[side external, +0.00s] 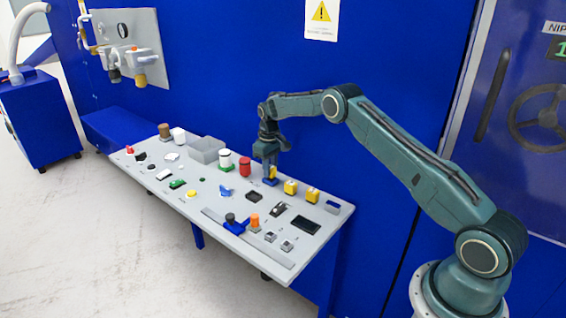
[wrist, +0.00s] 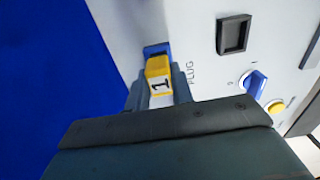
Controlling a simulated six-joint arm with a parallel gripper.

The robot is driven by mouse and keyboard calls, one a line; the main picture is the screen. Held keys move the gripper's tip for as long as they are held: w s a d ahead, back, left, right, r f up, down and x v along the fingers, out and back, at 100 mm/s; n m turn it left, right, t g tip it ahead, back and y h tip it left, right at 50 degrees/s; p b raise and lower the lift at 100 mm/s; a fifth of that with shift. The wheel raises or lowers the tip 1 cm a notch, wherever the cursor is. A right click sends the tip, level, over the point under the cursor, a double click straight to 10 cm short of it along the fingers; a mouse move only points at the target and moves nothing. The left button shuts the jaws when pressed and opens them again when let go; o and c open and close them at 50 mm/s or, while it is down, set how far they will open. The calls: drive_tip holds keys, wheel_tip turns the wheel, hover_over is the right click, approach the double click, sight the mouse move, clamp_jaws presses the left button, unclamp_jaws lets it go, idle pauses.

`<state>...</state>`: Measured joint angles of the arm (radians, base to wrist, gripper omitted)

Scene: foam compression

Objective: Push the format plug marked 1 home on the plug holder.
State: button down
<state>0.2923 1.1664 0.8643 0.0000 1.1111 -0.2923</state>
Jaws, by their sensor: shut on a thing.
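The format plug marked 1 (wrist: 158,85) is a yellow block with a black "1" on a white face. It also shows as a bit of yellow in the side view (side external: 273,172). My gripper (side external: 270,168) points down at the panel and is shut on the plug, with a finger on either side of it in the wrist view (wrist: 160,92). The blue plug holder (wrist: 156,49) shows just beyond the plug, and at the gripper's foot in the side view (side external: 271,183). I cannot tell how deep the plug sits in the holder.
Two other yellow plugs (side external: 291,187) (side external: 313,195) stand to the right on the panel (side external: 200,180). A red cylinder (side external: 245,167) stands close on the left. A blue knob (wrist: 256,83) and a dark framed recess (wrist: 233,35) lie nearby. The blue wall is behind.

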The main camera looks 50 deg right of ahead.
drive_tip(key=shift+f, duration=0.65)
drive_tip(key=c, duration=1.1)
unclamp_jaws()
drive_tip(key=shift+c, duration=0.2)
wheel_tip(320, 180, up, 14)
